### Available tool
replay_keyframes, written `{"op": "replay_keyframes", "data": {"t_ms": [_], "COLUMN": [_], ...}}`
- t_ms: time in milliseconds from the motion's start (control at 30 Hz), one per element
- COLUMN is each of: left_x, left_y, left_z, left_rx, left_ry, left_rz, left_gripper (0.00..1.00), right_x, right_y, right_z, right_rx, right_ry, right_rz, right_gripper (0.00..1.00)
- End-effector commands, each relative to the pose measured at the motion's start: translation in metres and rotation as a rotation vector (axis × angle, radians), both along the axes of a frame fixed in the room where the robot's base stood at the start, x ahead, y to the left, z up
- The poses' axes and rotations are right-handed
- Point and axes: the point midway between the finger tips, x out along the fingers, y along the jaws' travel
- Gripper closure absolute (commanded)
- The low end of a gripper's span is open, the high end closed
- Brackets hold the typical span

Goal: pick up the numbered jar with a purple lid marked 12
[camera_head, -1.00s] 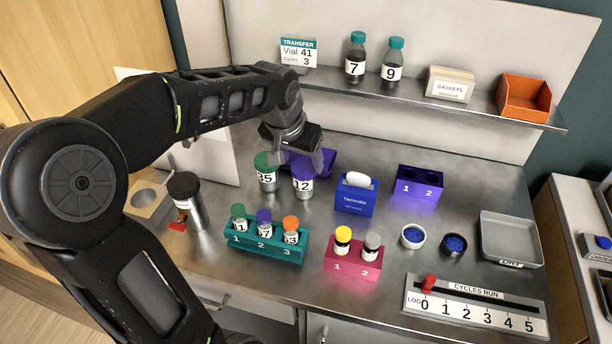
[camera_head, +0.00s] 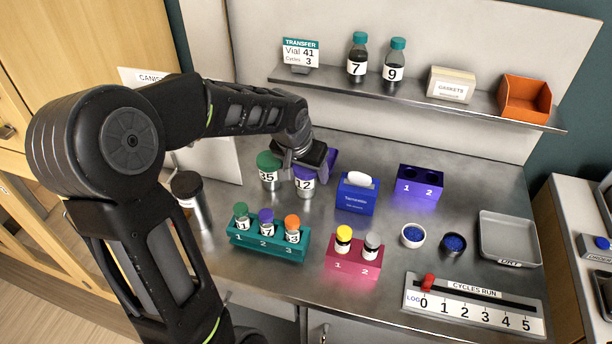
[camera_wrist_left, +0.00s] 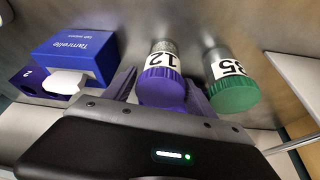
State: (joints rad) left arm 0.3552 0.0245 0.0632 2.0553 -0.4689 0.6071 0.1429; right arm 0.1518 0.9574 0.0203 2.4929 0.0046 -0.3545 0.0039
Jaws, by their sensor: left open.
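The jar marked 12 (camera_head: 304,186) stands upright on the steel bench, and its purple lid is partly hidden by my gripper in the head view. In the left wrist view the jar (camera_wrist_left: 163,75) shows its purple lid between the fingers. My left gripper (camera_head: 308,166) is over the jar's top. It is open, with one finger (camera_wrist_left: 120,84) on each side of the lid; I cannot tell whether either touches it. My right gripper is not in view.
A green-lidded jar marked 35 (camera_head: 268,172) stands close on the left. A blue Tamrelle box (camera_head: 356,193) is to the right. A teal rack (camera_head: 268,245) with small vials is in front. A shelf (camera_head: 420,97) with bottles is behind.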

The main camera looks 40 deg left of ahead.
Motion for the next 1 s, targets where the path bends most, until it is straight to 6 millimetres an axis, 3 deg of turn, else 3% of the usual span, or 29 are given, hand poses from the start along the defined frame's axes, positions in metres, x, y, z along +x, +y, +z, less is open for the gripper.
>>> {"op": "replay_keyframes", "data": {"t_ms": [200, 767, 1000], "left_x": [0.007, 0.007, 0.007], "left_y": [0.001, 0.001, 0.001], "left_z": [-0.017, -0.017, -0.017], "left_rx": [0.000, 0.000, 0.000], "left_ry": [-0.001, -0.001, -0.001], "left_rz": [0.000, 0.000, 0.000], "left_gripper": [0.35, 0.35, 0.55], "right_x": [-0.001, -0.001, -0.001], "right_y": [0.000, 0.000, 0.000], "right_z": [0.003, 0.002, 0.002], "right_rx": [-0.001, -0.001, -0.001], "right_ry": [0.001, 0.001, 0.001], "right_rz": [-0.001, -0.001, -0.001], "right_gripper": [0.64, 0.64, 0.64]}}
